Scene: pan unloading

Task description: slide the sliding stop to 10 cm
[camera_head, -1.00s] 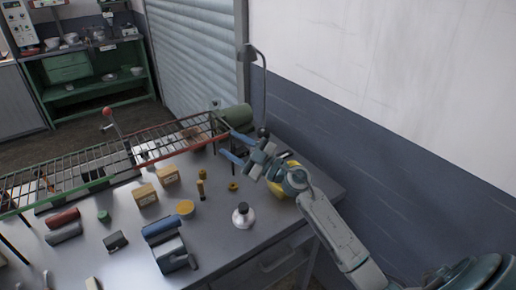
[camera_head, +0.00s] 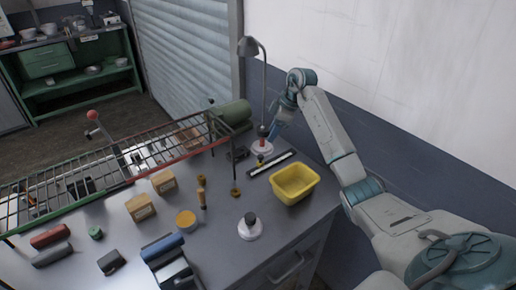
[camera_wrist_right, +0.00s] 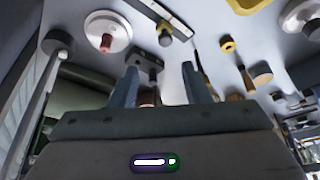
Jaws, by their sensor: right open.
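A dark rail with a white scale strip (camera_head: 272,164) lies on the table behind the yellow bin. A small dark stop with a yellow part (camera_head: 261,160) sits near its left end; the scale marks are too small to read. In the right wrist view, the rail (camera_wrist_right: 181,23) is at the top, with the dark stop (camera_wrist_right: 165,38) on it. My right gripper (camera_head: 276,130) is near the lamp base, behind the rail, partly hidden by its own wrist. In the wrist view, its two fingers (camera_wrist_right: 160,88) are apart with nothing held between them. My left gripper is out of view.
A lamp (camera_head: 263,90) with a round base stands beside my right gripper. A dark block (camera_head: 237,155) lies left of the rail, and the yellow bin (camera_head: 294,184) is in front. A wire rack (camera_head: 150,155) fills the left. A white-based weight (camera_head: 249,228) stands nearer.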

